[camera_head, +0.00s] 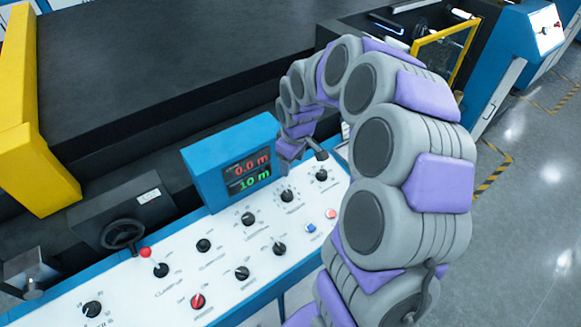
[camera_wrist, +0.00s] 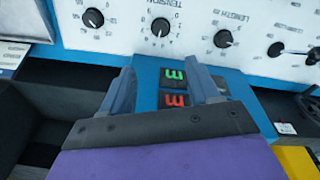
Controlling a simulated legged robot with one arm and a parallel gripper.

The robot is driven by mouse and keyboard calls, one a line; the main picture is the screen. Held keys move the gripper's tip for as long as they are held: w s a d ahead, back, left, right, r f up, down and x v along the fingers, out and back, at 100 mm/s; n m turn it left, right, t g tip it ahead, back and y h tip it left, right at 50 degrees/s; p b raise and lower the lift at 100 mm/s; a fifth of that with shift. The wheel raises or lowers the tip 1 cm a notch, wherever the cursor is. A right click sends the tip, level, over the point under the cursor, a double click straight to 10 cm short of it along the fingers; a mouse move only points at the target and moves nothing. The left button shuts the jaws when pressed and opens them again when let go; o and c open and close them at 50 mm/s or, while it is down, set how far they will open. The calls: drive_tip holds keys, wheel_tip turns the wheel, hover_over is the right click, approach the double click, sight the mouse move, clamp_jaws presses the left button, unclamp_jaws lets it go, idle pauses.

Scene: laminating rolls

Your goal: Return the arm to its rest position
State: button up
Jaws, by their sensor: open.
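My arm (camera_head: 415,130) rises from the lower right of the head view and curls over to the left, above the control panel. My gripper (camera_head: 304,154) is at its end, just right of the blue display box (camera_head: 205,163), over the panel's far edge. In the wrist view my gripper (camera_wrist: 163,78) has its two fingers apart, with the display box (camera_wrist: 146,72) visible between them. Nothing is held between the fingers. Whether the fingers touch the box cannot be told.
The white control panel (camera_head: 222,262) carries several black knobs, a red knob (camera_head: 198,300) and a handwheel (camera_head: 122,234) at its left. A dark machine bed (camera_head: 180,60) lies behind, with a yellow guard (camera_head: 25,130) at left. Open floor (camera_head: 530,200) is at right.

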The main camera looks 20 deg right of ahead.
drive_tip(key=shift+r, duration=0.2)
idle(0.4)
drive_tip(key=s+a+m+g+b, duration=0.1)
drive_tip(key=s+a+m+b, duration=0.1)
drive_tip(key=s, duration=0.9)
drive_tip(key=s+a+r+m+g+b, duration=0.1)
drive_tip(key=s+a, duration=0.4)
drive_tip(key=s, duration=0.6)
drive_tip(key=s+a+m+g+b, duration=0.1)
drive_tip(key=s+a+m+b, duration=0.2)
drive_tip(key=s, duration=0.8)
drive_tip(key=shift+a+r, duration=0.3)
drive_tip(key=shift+a, duration=0.1)
